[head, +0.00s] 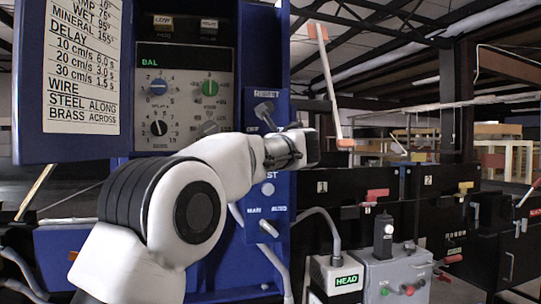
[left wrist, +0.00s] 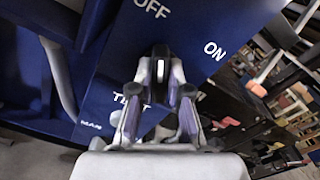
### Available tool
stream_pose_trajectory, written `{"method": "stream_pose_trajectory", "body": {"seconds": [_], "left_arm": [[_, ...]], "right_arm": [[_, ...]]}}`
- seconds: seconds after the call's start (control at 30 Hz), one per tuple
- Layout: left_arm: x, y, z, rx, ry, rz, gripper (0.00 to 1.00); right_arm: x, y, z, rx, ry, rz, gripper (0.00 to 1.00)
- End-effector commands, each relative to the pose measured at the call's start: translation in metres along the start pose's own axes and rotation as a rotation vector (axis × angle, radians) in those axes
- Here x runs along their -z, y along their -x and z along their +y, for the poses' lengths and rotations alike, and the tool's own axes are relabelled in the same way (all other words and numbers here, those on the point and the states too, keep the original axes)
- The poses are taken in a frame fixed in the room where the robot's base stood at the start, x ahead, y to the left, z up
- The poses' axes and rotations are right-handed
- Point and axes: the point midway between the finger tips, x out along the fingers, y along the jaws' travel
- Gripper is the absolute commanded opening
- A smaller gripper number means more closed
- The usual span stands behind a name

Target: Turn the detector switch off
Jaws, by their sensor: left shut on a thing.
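The detector switch (left wrist: 160,55) is a dark lever on the blue panel (left wrist: 110,65); in the left wrist view the OFF label is above it and the ON label to its upper right. My left gripper (left wrist: 160,76) is shut on the lever, one finger on each side. In the head view my left gripper (head: 300,146) is at the blue panel, below the RESET lever (head: 265,109), and hides the switch and part of its lettering. Which label the lever points to I cannot tell. My right gripper is in neither view.
The control box (head: 183,90) with dials and a green BAL display stands left of the switch panel. A TEST button (head: 268,189) and a MAN/AUTO lever (head: 268,228) are below my gripper. A grey box (head: 395,275) with buttons stands lower right.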

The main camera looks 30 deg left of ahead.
Motion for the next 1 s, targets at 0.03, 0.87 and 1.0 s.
{"method": "stream_pose_trajectory", "body": {"seconds": [0.03, 0.87, 1.0], "left_arm": [[0.002, 0.000, 0.001, 0.002, 0.035, -0.002, 0.00], [-0.001, 0.000, 0.000, 0.002, 0.269, -0.001, 0.00], [-0.001, 0.000, 0.000, 0.002, 0.268, -0.001, 0.20]], "right_arm": [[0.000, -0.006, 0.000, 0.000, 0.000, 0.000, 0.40], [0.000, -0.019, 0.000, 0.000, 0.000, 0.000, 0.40], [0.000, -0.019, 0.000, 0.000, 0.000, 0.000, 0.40]]}}
